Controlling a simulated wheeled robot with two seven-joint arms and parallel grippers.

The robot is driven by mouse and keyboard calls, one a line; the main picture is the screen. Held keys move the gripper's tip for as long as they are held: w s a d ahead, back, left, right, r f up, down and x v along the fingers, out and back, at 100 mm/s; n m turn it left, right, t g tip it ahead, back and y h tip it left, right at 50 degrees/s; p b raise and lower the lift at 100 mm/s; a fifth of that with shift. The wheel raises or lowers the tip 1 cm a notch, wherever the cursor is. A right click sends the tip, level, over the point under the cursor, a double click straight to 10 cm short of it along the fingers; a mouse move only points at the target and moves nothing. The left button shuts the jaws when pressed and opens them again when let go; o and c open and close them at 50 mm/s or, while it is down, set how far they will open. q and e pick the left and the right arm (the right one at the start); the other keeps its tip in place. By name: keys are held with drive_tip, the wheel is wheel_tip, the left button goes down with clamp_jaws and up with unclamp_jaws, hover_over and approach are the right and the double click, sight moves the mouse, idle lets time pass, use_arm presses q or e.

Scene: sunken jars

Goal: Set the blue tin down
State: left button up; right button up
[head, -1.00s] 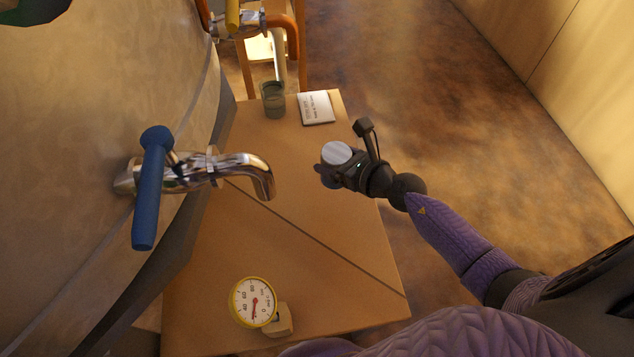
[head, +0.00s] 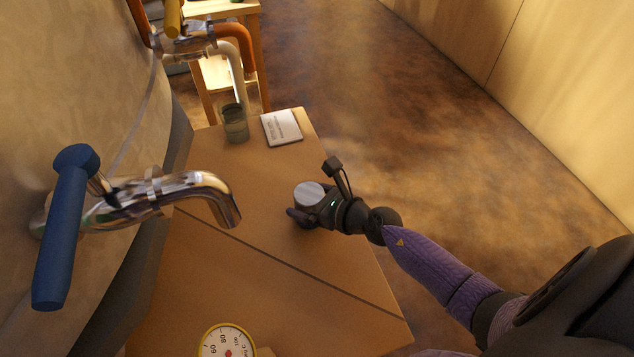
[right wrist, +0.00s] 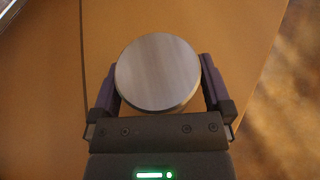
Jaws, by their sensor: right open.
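The tin (head: 308,194) shows its round silver lid near the right edge of the wooden table (head: 250,215); its side is mostly hidden, so its blue colour is not clear. It looks upright on the table, though its base is hidden. My right gripper (head: 307,206) is open around it. In the right wrist view, the lid (right wrist: 158,72) lies between the two fingers of my right gripper (right wrist: 158,80), with a narrow gap at the right finger. My left gripper is not in view.
A chrome tap (head: 165,195) with a blue handle (head: 68,225) juts over the table from the left. A yellow-rimmed gauge (head: 228,342) is at the near edge. The table's middle is clear.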

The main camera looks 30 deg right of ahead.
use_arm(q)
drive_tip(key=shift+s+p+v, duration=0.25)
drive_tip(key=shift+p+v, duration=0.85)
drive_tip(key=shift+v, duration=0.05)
use_arm(e)
drive_tip(key=v, duration=1.2)
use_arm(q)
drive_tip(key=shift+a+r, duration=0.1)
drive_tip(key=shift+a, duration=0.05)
use_arm(e)
drive_tip(key=shift+r, duration=0.1)
